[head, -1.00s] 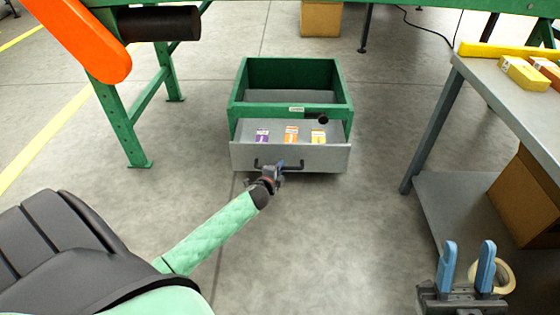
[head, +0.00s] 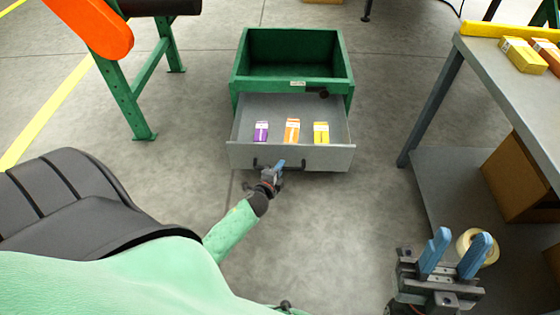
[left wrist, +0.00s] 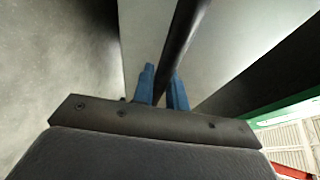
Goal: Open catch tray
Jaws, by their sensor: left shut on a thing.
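The catch tray (head: 240,155) is a grey drawer pulled partly out of a green housing (head: 297,83) on the floor. Its front carries a dark bar handle (head: 322,165). A purple box (head: 261,131), an orange box (head: 292,131) and a yellow box (head: 321,133) lie in the tray. My left gripper (head: 279,168) is at the tray's front and shut on the handle. In the left wrist view its blue fingers (left wrist: 160,88) sit on both sides of the dark handle bar (left wrist: 182,42). My right gripper (head: 452,254) is open and empty at the lower right.
A grey table (head: 480,52) with yellow and orange boxes stands on the right. A tape roll (head: 477,247) and a cardboard box (head: 522,175) are on its lower shelf. A green machine leg (head: 125,95) stands on the left. The floor before the tray is clear.

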